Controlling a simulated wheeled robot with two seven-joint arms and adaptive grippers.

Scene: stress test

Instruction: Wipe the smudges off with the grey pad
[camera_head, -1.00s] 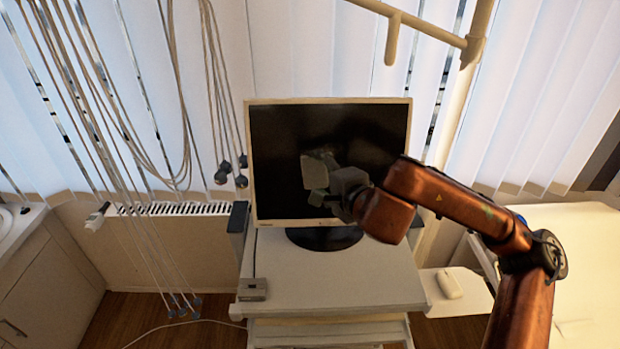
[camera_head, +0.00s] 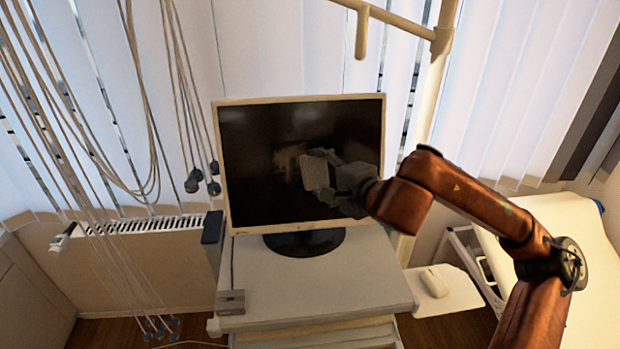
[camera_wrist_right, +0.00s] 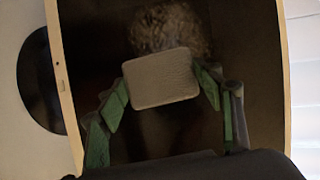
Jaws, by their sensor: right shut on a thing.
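The grey pad (camera_head: 315,172) is held in front of the dark screen of a monitor (camera_head: 240,190). My right gripper (camera_head: 330,182) is shut on the pad. In the right wrist view, the green fingers of the gripper (camera_wrist_right: 160,88) hold the pad (camera_wrist_right: 162,78) at its two sides. A pale, blotchy smudge (camera_wrist_right: 170,28) shows on the screen just beyond the pad, partly covered by it. In the head view a faint smudge (camera_head: 288,157) lies just left of the pad. I cannot tell whether the pad touches the screen. My left gripper is out of view.
The monitor stands on a white cart (camera_head: 330,275). A small grey box (camera_head: 230,302) sits at the cart's front left, and a mouse (camera_head: 434,283) lies on a side shelf. Cables (camera_head: 105,150) hang at the left. A beige pole (camera_head: 440,90) rises behind the monitor's right side.

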